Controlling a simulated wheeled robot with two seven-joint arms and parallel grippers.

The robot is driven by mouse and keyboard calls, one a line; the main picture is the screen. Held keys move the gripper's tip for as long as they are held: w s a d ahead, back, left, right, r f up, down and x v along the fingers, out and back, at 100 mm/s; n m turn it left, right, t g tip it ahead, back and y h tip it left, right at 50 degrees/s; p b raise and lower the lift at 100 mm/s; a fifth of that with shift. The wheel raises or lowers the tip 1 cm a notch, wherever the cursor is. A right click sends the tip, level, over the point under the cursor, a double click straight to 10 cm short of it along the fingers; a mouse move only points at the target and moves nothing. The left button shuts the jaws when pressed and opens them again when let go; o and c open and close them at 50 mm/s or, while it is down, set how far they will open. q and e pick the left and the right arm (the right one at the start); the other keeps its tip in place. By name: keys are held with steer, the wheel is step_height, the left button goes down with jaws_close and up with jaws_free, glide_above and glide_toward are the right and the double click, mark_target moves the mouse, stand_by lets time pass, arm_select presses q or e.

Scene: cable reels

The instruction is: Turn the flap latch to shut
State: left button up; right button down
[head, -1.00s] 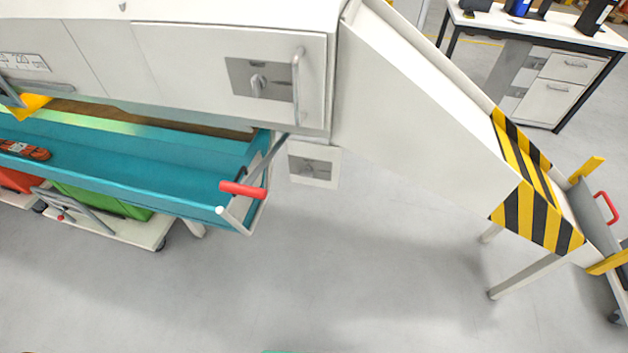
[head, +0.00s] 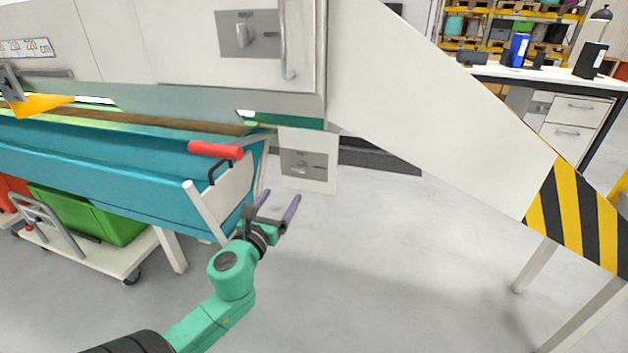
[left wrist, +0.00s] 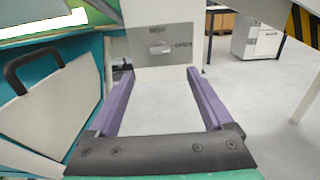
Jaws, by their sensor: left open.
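A white panel (head: 320,184) with a grey latch plate (head: 309,164) hangs below the machine body, right of the teal trough's end. In the left wrist view its small pale latch knob (left wrist: 160,49) lies roughly level, with small, hardly readable lettering above it and at its right. A second grey plate with a knob (head: 242,36) is on the machine's upper door. My left gripper (head: 279,203) is open and empty, below and in front of the lower panel. In the left wrist view its purple fingers (left wrist: 157,75) point toward that panel, apart from it. My right gripper is not seen.
The teal trough (head: 90,155) has a red handle (head: 215,150) and a white end plate (head: 228,195) close left of my gripper. A striped chute (head: 575,215) stands at right. The floor (head: 400,260) between is clear.

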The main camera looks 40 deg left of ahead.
mark_target(298, 172)
arm_select(q)
steer(key=b+x, duration=0.1)
steer(key=x, duration=1.2)
steer(key=shift+b, duration=0.35)
jaws_close()
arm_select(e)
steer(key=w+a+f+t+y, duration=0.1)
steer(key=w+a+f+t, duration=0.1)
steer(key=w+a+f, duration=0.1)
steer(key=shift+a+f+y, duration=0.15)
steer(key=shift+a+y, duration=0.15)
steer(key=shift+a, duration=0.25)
